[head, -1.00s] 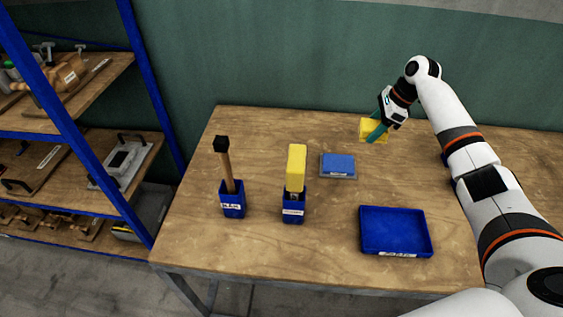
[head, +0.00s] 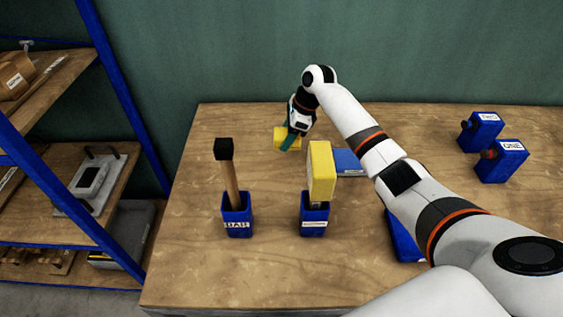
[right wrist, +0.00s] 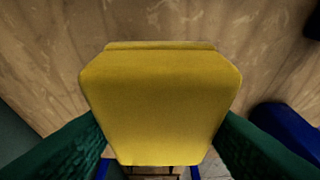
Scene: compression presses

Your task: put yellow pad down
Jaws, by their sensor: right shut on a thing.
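My right gripper (head: 288,142) is shut on a yellow pad (head: 280,136) over the back of the wooden table. In the right wrist view the yellow pad (right wrist: 160,100) sits between the two green fingers, with table surface beyond it. Whether the pad touches the table is hard to tell. A second yellow block (head: 321,170) stands upright in a labelled blue holder (head: 314,222), in front and to the right of the gripper. A small blue tray (head: 347,160) lies right of the gripper, partly hidden by the yellow block and my arm. My left gripper is not in view.
A blue holder labelled BAR (head: 237,222) holds a black-topped wooden bar (head: 228,175). A larger blue tray (head: 400,238) is mostly behind my arm. Blue boxes TWO (head: 482,132) and ONE (head: 503,162) stand at the right. The table's back left is clear.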

